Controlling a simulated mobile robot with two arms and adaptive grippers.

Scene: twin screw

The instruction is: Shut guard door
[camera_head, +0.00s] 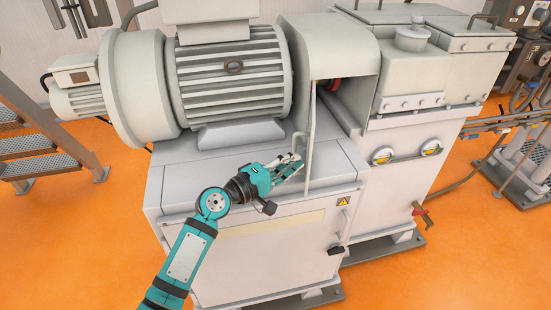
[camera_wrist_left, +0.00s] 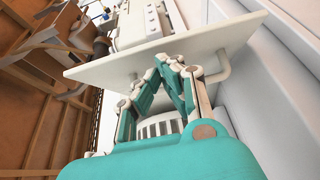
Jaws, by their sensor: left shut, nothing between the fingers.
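The guard door (camera_head: 311,135) is a thin pale panel, seen nearly edge-on in the head view. It stands open at the front of the coupling housing (camera_head: 330,35), and a red part (camera_head: 331,84) shows inside. A bar handle (camera_head: 297,143) stands out from the door's left face. My left gripper (camera_head: 297,161) is shut and empty, close to the lower part of the handle. In the left wrist view, the door (camera_wrist_left: 110,68) is a flat plate ahead of the left fingertips (camera_wrist_left: 168,62); whether they touch it I cannot tell. My right gripper is out of view.
A large finned motor (camera_head: 235,80) stands left of the door. The gearbox (camera_head: 440,65) is to the right. Below is the pale base cabinet (camera_head: 270,265) with its flat top. Metal steps (camera_head: 40,150) stand at far left; orange floor is clear in front.

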